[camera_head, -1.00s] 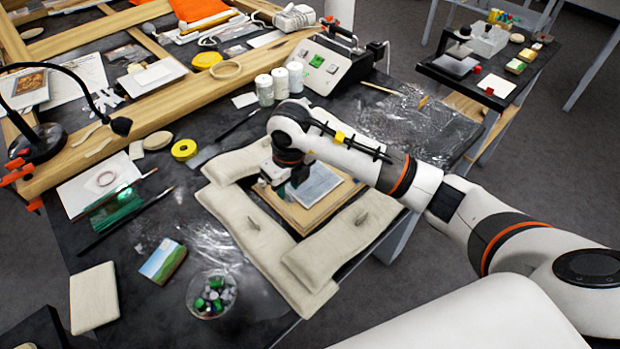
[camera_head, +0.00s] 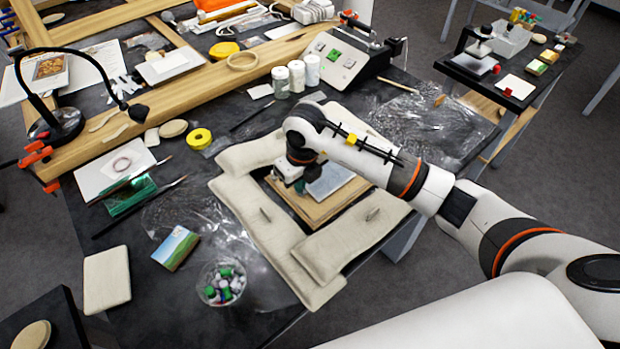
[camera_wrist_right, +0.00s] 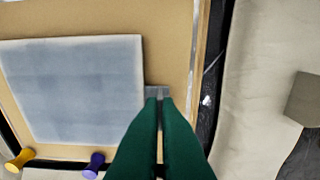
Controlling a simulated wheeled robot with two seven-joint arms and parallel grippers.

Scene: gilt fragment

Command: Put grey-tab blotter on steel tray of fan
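The grey-tab blotter (camera_wrist_right: 75,88) is a flat blue-grey sheet lying on a tan board. It shows in the head view (camera_head: 330,181) beside my right gripper (camera_head: 299,185). In the right wrist view its small grey tab sticks out at the right edge. The green fingertips of my right gripper (camera_wrist_right: 159,94) are close together at this tab and appear to pinch it. A black device with a pale plate (camera_head: 476,66) stands on the far side table; I cannot tell whether it is the fan with its steel tray. My left gripper is not in view.
Cream padded bags (camera_head: 350,240) surround the tan board (camera_head: 312,208). A yellow pin (camera_wrist_right: 20,160) and a purple pin (camera_wrist_right: 94,163) stand at its edge. White jars (camera_head: 297,76) and a control box (camera_head: 345,62) stand behind. Floor separates the main table from the side table (camera_head: 494,98).

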